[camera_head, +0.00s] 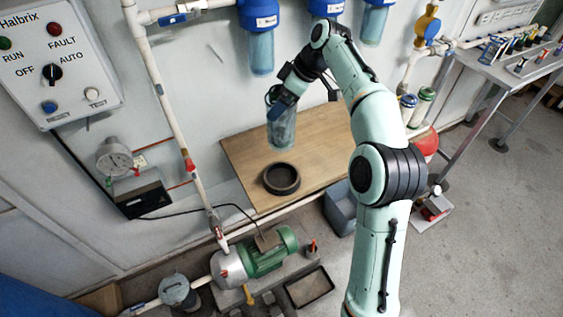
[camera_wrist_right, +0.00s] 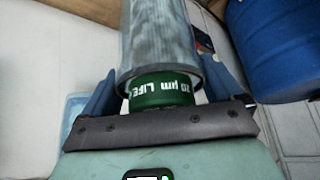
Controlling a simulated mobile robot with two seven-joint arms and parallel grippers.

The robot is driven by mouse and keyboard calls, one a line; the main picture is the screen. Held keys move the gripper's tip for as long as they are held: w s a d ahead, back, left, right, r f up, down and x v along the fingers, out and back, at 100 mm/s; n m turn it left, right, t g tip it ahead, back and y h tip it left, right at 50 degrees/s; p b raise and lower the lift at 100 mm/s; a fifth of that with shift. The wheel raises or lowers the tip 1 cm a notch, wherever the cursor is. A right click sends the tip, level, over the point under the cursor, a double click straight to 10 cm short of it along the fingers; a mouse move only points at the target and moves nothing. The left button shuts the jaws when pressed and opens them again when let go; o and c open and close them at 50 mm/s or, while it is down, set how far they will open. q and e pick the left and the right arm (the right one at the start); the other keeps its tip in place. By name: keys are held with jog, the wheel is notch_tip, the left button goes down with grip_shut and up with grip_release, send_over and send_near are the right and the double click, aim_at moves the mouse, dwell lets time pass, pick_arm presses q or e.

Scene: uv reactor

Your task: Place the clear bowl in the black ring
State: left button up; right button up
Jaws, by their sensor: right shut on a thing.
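The clear bowl (camera_head: 283,133) is a see-through, bluish, upright cylinder hanging below my right gripper (camera_head: 279,101) in the head view. It stands above the wooden bench, behind the black ring (camera_head: 281,179) in the picture. The ring lies flat and looks empty on the bench's near part. In the right wrist view, the fingers of my right gripper (camera_wrist_right: 165,85) sit on both sides of the clear bowl (camera_wrist_right: 158,38). A ribbed grey cartridge and a green lettered cap (camera_wrist_right: 165,88) show in or at the bowl. My left gripper is not in view.
The wooden bench (camera_head: 245,155) is clear around the ring. Blue filter housings (camera_head: 259,15) hang on the wall above. A white pipe (camera_head: 165,90) runs down at the left. A green pump (camera_head: 272,250) stands below the bench's front.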

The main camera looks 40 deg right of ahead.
aim_at(282, 136)
notch_tip(282, 136, down, 13)
jog(key=b, duration=0.2)
jog(key=shift+s+r+b, duration=0.1)
jog(key=shift+s+b, duration=0.05)
jog(key=shift+b, duration=0.25)
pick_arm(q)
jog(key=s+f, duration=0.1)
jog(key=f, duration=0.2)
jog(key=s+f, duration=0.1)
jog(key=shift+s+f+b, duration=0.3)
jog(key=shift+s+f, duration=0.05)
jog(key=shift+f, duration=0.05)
pick_arm(e)
notch_tip(282, 136, down, 5)
jog(key=shift+f, duration=0.1)
jog(key=shift+f, duration=0.2)
jog(key=o, duration=1.3)
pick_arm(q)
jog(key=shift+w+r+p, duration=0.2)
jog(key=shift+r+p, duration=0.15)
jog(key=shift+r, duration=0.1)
pick_arm(e)
jog(key=v, duration=1.2)
jog(key=shift+r, duration=0.2)
